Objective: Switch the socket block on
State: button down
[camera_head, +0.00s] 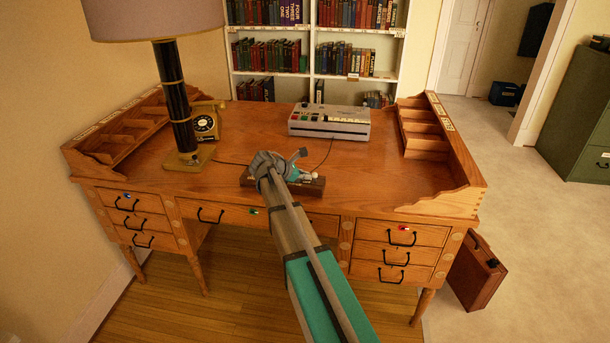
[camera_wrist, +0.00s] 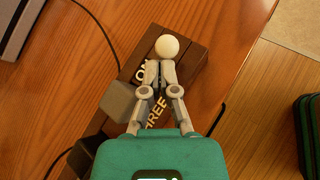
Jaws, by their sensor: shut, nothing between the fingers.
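The socket block is a dark brown wooden block (camera_head: 318,187) near the front middle of the desk. It also shows in the wrist view (camera_wrist: 191,62), with pale letters including "ON" and a round white knob (camera_wrist: 167,47) near its far end. A grey boxy piece (camera_wrist: 119,96) sits at its left side, partly hidden. My gripper (camera_head: 305,175) is over the block. In the wrist view my gripper (camera_wrist: 154,70) has its fingertips together, just short of the knob in the picture. I cannot tell whether they touch it. My gripper hides part of the block and lettering.
Cords (camera_wrist: 107,38) run across the top. Pigeonhole racks (camera_head: 422,128) stand at both sides. The desktop right of the block is clear.

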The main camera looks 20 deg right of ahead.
jog(key=shift+w+d+r+n+g+y+p, duration=0.25)
jog(key=shift+w+r+g+y+p, duration=0.15)
jog(key=shift+p, duration=0.45)
jog(key=shift+w+d+r+n+g+y+p, duration=0.25)
jog(key=shift+g+y+p, duration=0.2)
jog(key=shift+p, duration=0.35)
jog(key=shift+w+d+n+g+y+p, duration=0.25)
jog(key=shift+w+n+g+y+p, duration=0.2)
jog(key=shift+g+y+p, duration=0.25)
jog(key=shift+w+d+f, duration=0.15)
jog(key=shift+w+d, duration=0.05)
jog(key=shift+d, duration=0.05)
jog(key=shift+r, duration=0.25)
jog(key=shift+r+p, duration=0.6)
jog(key=shift+p, duration=0.2)
jog(key=shift+a, duration=0.15)
